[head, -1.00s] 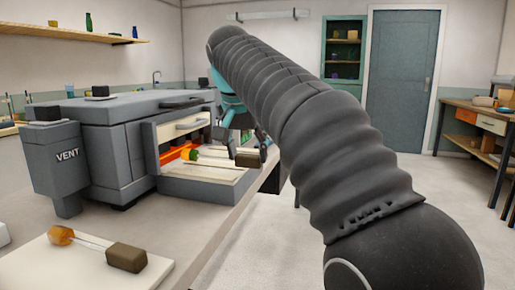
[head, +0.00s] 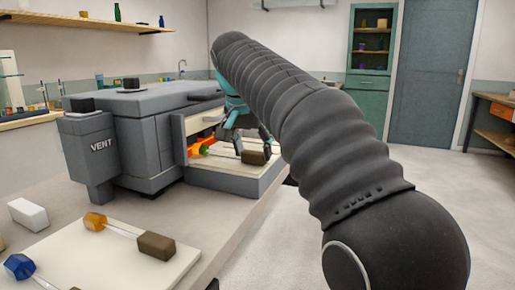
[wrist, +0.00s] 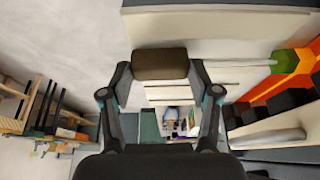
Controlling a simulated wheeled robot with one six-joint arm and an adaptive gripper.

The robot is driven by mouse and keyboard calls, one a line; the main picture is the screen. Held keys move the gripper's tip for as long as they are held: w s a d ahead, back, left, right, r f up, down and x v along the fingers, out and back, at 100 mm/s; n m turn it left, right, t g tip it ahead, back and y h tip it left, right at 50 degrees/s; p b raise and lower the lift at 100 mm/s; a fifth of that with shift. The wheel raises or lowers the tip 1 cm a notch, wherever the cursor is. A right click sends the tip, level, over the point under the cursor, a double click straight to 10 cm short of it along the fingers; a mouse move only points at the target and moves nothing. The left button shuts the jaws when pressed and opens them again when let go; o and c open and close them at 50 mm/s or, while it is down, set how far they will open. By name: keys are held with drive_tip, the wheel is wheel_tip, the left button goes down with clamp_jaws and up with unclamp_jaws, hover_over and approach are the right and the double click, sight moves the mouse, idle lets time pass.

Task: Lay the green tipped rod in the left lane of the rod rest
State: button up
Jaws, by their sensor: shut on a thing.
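The green tipped rod has a dark brown block handle (head: 255,157) and a thin shaft running left to its tip (head: 198,150), which looks green with orange glow by the furnace mouth. In the wrist view the handle (wrist: 160,64) sits between my fingertips and the green tip (wrist: 286,62) is at the right, beside the orange opening. My gripper (head: 250,138) is shut on the handle, over the pale ledge (head: 222,170) in front of the furnace. Whether the rod touches the ledge is unclear. A cream board (head: 120,268) at the front holds other rods; no lanes can be made out there.
The grey furnace (head: 140,135) stands behind, its mouth glowing orange (wrist: 282,85). An amber-tipped rod (head: 96,222) and a blue-tipped rod (head: 18,267) lie on the cream board. A white block (head: 28,214) lies left. Bare bench shows between board and furnace.

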drive_tip(key=shift+f, duration=0.25)
idle(0.5)
drive_tip(key=o, duration=1.3)
drive_tip(key=shift+c, duration=0.2)
drive_tip(key=v, duration=1.1)
drive_tip(key=s+d+f+n, duration=0.1)
drive_tip(key=s+d+n, duration=0.1)
drive_tip(key=d, duration=0.5)
drive_tip(key=s+d+f, duration=0.4)
drive_tip(key=s+f, duration=0.3)
drive_tip(key=f, duration=0.3)
drive_tip(key=s+d+f+n+y, duration=0.1)
drive_tip(key=s+d+f, duration=0.4)
drive_tip(key=s+f, duration=0.3)
drive_tip(key=s+d+f+n+t, duration=0.1)
drive_tip(key=s+d+f, duration=0.4)
drive_tip(key=f, duration=0.9)
drive_tip(key=s, duration=0.2)
drive_tip(key=shift+s, duration=0.35)
